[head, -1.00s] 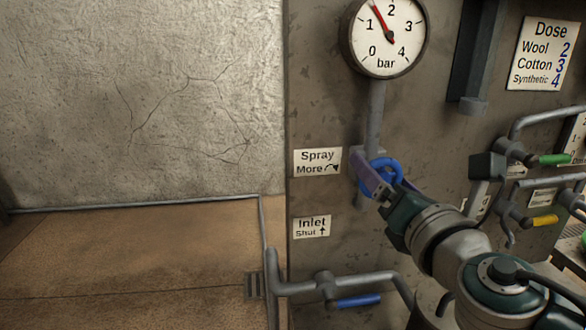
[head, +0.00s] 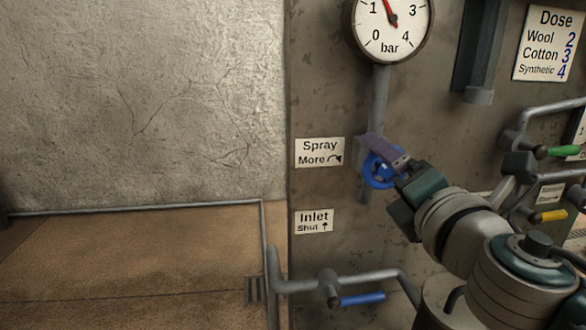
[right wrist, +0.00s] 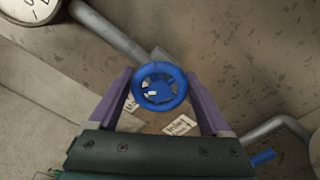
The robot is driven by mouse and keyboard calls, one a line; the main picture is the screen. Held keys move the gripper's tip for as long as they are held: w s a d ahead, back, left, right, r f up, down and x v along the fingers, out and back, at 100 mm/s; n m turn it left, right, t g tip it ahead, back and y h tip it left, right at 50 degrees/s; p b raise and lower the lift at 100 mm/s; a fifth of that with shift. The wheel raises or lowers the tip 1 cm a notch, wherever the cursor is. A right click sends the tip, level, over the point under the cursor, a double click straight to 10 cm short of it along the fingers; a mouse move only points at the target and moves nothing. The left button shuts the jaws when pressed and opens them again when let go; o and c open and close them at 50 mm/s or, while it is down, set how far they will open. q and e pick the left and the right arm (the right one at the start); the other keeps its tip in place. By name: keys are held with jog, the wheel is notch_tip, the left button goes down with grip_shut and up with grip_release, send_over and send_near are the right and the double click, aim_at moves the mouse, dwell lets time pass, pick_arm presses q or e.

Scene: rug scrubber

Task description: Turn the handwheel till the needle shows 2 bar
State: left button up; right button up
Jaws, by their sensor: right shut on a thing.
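The blue handwheel (head: 371,174) sits on the pipe below the gauge, and it also shows face-on in the right wrist view (right wrist: 160,88). My right gripper (head: 382,162) is shut on the handwheel, with one purple finger on either side of the rim in the right wrist view (right wrist: 160,84). The pressure gauge (head: 391,22) is cut off by the top edge of the head view. Its red needle points up and left, between 1 and 2; the 2 mark is out of frame. My left gripper is not in view.
A "Spray More" label with a clockwise-curving arrow (head: 319,153) is left of the wheel. An "Inlet Shut" label (head: 314,222) and a blue lever (head: 362,300) are lower. Green (head: 563,151) and yellow (head: 550,216) levers are at right. Free space lies left of the panel.

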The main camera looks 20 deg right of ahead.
jog(key=m+b, duration=0.1)
jog(key=m, duration=0.3)
jog(key=shift+f+m+b, duration=0.1)
jog(key=shift+m+b, duration=0.5)
jog(key=shift+m, duration=1.4)
jog(key=o, duration=1.2)
jog(key=shift+c, duration=0.2)
